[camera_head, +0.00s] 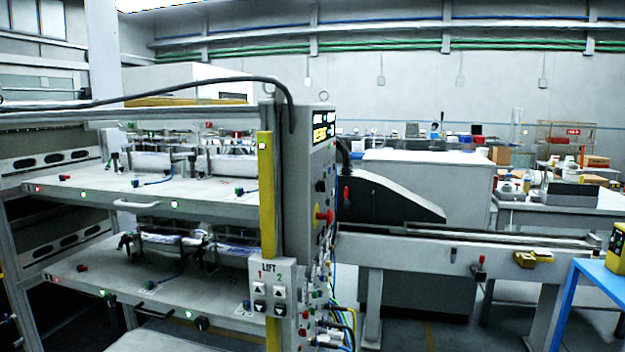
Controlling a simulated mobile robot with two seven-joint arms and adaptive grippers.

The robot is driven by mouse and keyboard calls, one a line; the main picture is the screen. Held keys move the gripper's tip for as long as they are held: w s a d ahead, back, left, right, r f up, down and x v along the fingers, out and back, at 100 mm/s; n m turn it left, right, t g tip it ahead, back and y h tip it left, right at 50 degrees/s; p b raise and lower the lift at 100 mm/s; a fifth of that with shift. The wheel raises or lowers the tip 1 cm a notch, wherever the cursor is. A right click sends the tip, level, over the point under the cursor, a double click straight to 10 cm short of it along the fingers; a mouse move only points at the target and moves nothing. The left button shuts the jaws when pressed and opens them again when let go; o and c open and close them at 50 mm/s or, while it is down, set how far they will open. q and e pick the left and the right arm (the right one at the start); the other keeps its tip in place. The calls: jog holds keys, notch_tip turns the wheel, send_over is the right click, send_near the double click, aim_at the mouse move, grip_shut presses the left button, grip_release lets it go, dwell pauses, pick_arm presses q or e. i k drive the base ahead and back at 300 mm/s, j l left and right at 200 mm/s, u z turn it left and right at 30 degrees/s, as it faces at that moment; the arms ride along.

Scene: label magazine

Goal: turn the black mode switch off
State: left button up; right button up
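A grey control cabinet (296,180) stands in the middle of the view, with its panel side turned to the right and seen at a steep angle. A small black knob (320,186) sits on that panel, above a red knob on a yellow plate (324,216). The black knob may be the mode switch; its label and setting are too small to read. A lit display (322,130) is near the panel's top. Neither of my grippers is in view.
A two-level shelf machine (110,190) fills the left. A long rail (440,245) runs right. A blue stand (592,275) is at the right edge.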

aim_at(320, 186)
jog(key=i+l, duration=0.15)
jog(key=l, duration=0.25)
jog(key=i+l, duration=0.15)
jog(key=l, duration=0.25)
jog(key=i+l+u, duration=0.1)
jog(key=l, duration=0.3)
